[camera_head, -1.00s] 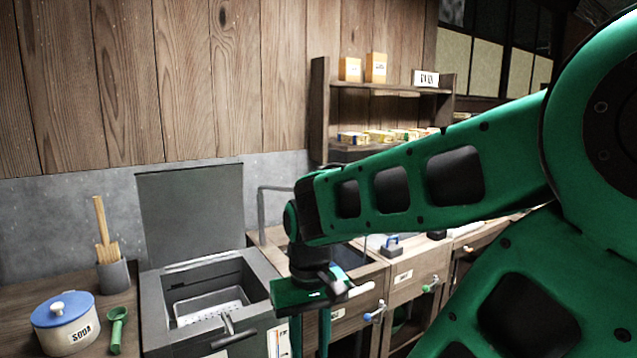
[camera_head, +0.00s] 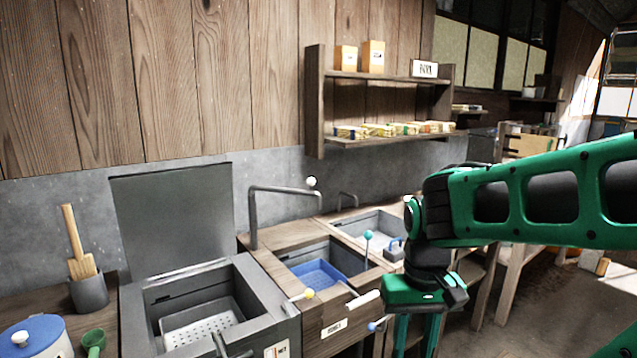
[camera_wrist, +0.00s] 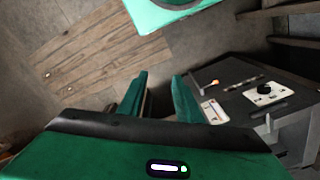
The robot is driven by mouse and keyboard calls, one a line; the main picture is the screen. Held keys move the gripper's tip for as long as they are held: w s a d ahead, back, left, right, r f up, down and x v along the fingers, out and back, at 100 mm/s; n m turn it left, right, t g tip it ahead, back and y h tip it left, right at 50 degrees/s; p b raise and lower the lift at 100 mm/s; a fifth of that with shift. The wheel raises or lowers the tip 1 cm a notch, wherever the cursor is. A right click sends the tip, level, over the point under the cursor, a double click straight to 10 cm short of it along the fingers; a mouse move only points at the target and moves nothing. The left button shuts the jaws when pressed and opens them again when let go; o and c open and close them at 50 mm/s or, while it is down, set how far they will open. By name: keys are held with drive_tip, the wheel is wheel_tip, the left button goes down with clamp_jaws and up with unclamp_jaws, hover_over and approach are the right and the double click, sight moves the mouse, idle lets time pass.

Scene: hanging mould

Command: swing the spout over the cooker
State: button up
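The spout (camera_head: 285,190) is a grey bent pipe. It rises behind the left sink, at the cooker's right, and its arm runs right over the sink side. A small white ball (camera_head: 311,182) sits by its free end. The cooker (camera_head: 268,296) is a grey box with its lid (camera_head: 175,220) raised and a perforated tray inside. My gripper (camera_head: 416,338) points down in front of the sinks, right of the cooker and well apart from the spout. In the wrist view its green fingers (camera_wrist: 160,98) are apart with nothing between them. The spout is not identifiable there.
A blue tray (camera_head: 318,272) lies in the left sink. A teal-knobbed lever (camera_head: 368,237) stands between the sinks. A wooden shelf (camera_head: 385,138) hangs above. A blue-lidded pot (camera_head: 40,338) is at the far left.

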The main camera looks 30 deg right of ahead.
drive_tip(key=shift+o, duration=1.2)
drive_tip(key=shift+d, duration=0.1)
drive_tip(key=n+t+h, duration=0.5)
drive_tip(key=n+t, duration=0.1)
drive_tip(key=t, duration=1.2)
approach(312, 184)
drive_tip(key=x, duration=0.4)
drive_tip(key=shift+w+d+r, duration=0.15)
drive_tip(key=shift+w, duration=0.2)
drive_tip(key=x, duration=1)
drive_tip(key=shift+w, duration=0.3)
drive_tip(key=shift+c, duration=0.5)
